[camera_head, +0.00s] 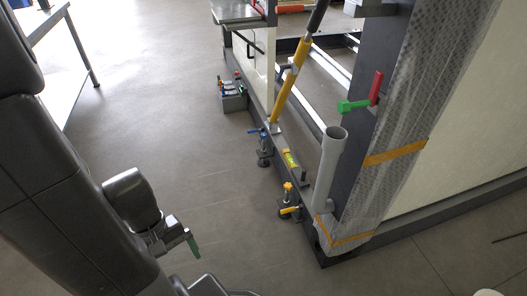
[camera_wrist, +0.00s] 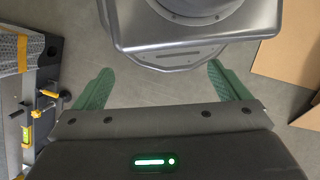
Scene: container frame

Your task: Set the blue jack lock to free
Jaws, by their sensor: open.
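The blue jack lock (camera_head: 257,131) is a small blue lever on a dark jack (camera_head: 265,155) at the lower rail of the container frame. It shows in the head view near the middle; I do not see it in the wrist view. My gripper (camera_head: 190,243) is at the lower left in the head view, well apart from the lock, over the floor. In the wrist view my gripper (camera_wrist: 160,70) has its two green fingers spread apart with nothing held between them.
A yellow-levered jack (camera_head: 289,208) stands nearer along the rail, beside a yellow level (camera_head: 290,159). A grey tube (camera_head: 328,165) and a wrapped post (camera_head: 390,130) rise at the frame's corner. A yellow bar (camera_head: 285,92) leans upward behind.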

